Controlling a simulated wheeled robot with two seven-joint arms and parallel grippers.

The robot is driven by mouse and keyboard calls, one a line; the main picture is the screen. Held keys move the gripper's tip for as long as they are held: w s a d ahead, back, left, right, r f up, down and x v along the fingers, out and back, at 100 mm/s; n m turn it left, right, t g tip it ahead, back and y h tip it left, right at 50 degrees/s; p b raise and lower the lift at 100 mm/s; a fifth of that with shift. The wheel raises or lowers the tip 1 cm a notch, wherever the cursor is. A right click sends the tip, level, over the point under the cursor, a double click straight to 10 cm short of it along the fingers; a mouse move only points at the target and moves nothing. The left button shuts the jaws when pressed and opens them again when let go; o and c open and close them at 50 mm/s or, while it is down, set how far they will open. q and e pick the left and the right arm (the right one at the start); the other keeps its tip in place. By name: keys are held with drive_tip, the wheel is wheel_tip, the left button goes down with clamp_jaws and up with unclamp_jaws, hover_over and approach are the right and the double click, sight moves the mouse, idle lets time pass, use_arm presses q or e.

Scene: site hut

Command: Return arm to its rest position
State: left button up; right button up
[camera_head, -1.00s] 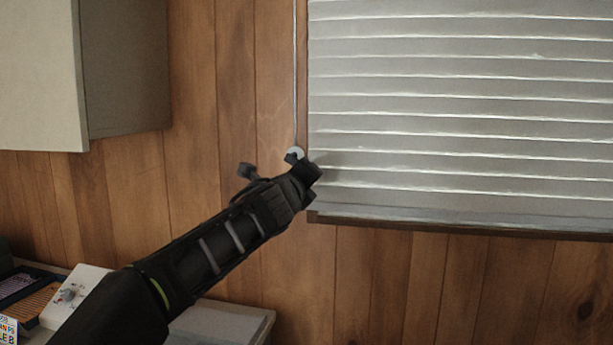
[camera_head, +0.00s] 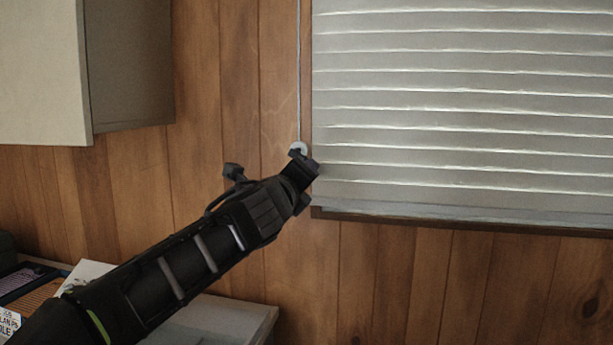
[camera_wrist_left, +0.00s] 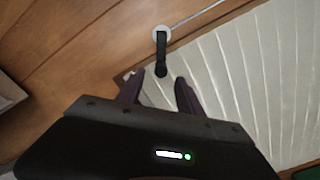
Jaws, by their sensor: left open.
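My left gripper (camera_head: 306,177) is at the lower left corner of the window blind (camera_head: 460,110), just below a white disc (camera_head: 299,148) on a thin cord. In the left wrist view the gripper (camera_wrist_left: 160,80) is open. A short black bar (camera_wrist_left: 161,52) runs from the white disc (camera_wrist_left: 161,32) towards the gap between the fingertips. Its lower end is at or just beyond the tips; I cannot tell whether they touch it. My right gripper is not in view.
A grey cabinet (camera_head: 130,65) hangs on the wood-panelled wall at upper left. A window sill (camera_head: 450,224) runs under the blind. Below left, a light surface (camera_head: 235,318) and several items, including a dark tray (camera_head: 25,280), lie behind my arm. The wall below the sill is clear.

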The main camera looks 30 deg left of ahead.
use_arm(q)
drive_tip(key=shift+s+d, duration=0.25)
drive_tip(key=shift+s, duration=0.3)
